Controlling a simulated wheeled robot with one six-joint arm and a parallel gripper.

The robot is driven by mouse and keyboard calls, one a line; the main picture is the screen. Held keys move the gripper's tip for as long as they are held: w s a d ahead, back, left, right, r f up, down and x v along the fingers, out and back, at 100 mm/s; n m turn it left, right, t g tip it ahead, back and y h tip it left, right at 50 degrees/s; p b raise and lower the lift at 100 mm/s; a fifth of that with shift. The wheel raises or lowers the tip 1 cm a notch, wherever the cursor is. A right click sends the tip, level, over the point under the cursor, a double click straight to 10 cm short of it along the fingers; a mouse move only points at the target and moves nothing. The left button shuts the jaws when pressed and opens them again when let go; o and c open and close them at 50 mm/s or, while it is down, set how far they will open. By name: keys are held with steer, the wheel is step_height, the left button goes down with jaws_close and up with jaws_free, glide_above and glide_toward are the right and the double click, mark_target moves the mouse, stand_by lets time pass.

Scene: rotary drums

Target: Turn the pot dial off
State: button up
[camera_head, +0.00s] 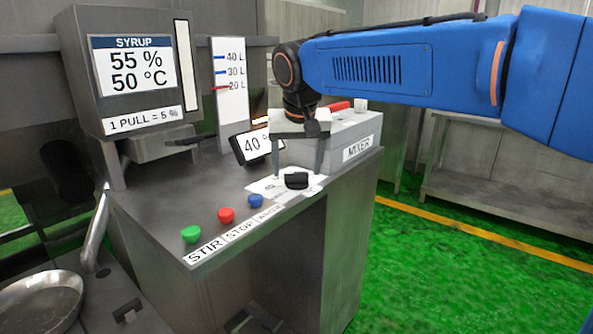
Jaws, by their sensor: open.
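The black dial (296,180) sits on a white label plate on the top of the metal console, near its front edge. Its exact setting is too small to read. My gripper (297,172) points down over the dial, with its two fingers apart on the left and right of it. I cannot tell whether either finger touches the dial. A small tilted display (252,146) reading "40 °" is just behind and left of my gripper, partly hidden by it.
Green (191,234), red (226,215) and blue (255,201) buttons line the console's front edge left of the dial. A grey "MIXER" box (357,147) stands right behind my gripper. The syrup panel (130,75) rises at left. A metal pan (40,300) is at lower left.

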steer(key=shift+x, duration=1)
steer(key=c, duration=1.1)
steer(key=shift+o, duration=0.2)
steer(key=shift+n, duration=0.3)
steer(key=n, duration=0.1)
steer(key=n+y, duration=0.1)
steer(key=n, duration=0.2)
steer(key=shift+d+g+y, duration=0.25)
steer(key=shift+g+y, duration=0.05)
steer(key=shift+y, duration=0.1)
steer(key=shift+n+g+y, duration=0.6)
steer(key=shift+n, duration=1.5)
